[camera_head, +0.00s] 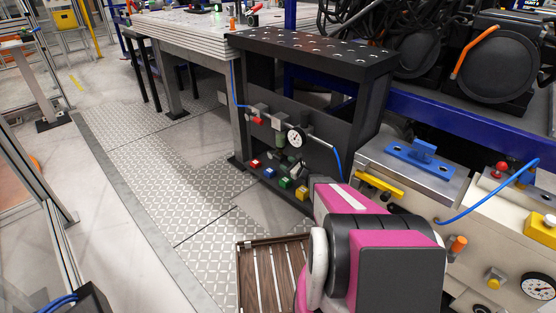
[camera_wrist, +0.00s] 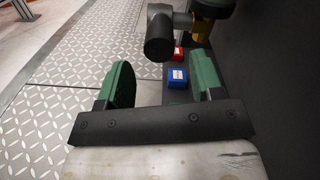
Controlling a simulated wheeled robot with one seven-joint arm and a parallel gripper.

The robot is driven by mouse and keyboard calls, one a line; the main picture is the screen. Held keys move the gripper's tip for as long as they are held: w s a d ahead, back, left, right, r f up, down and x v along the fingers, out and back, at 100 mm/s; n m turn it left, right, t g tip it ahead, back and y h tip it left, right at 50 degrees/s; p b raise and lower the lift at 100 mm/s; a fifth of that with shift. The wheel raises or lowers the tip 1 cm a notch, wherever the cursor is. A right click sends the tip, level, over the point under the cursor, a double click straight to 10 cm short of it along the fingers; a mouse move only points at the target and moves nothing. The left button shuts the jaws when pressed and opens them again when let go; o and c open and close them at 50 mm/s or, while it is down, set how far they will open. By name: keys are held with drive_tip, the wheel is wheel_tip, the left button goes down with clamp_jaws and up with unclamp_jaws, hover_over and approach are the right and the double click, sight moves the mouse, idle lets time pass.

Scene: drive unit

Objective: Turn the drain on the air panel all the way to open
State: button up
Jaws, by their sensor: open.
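The air panel (camera_head: 318,150) is the dark upright board under the black perforated bench in the head view. It carries a round white gauge (camera_head: 295,137), a red handle (camera_head: 258,120) and blue hoses. In the wrist view, a dark cylindrical end on a grey stem (camera_wrist: 160,38) sits beside a brass fitting (camera_wrist: 203,28) under a green body. I cannot tell for sure which part is the drain. My gripper (camera_wrist: 163,80) has green fingers, open and empty, with the dark cylinder beyond their tips. In the head view my arm hides the panel's lower right.
Blue (camera_wrist: 178,77) and red (camera_wrist: 178,53) blocks sit beyond the fingers, beside the dark panel face. A slatted wooden crate (camera_head: 246,279) stands at the lower centre. A cream machine (camera_head: 475,230) is at right. The patterned floor at left is clear.

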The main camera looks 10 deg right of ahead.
sight(282, 160)
drive_tip(key=x, duration=0.6)
drive_tip(key=shift+w+a, duration=0.25)
drive_tip(key=shift+w, duration=0.1)
drive_tip(key=shift+c, duration=0.2)
clamp_jaws()
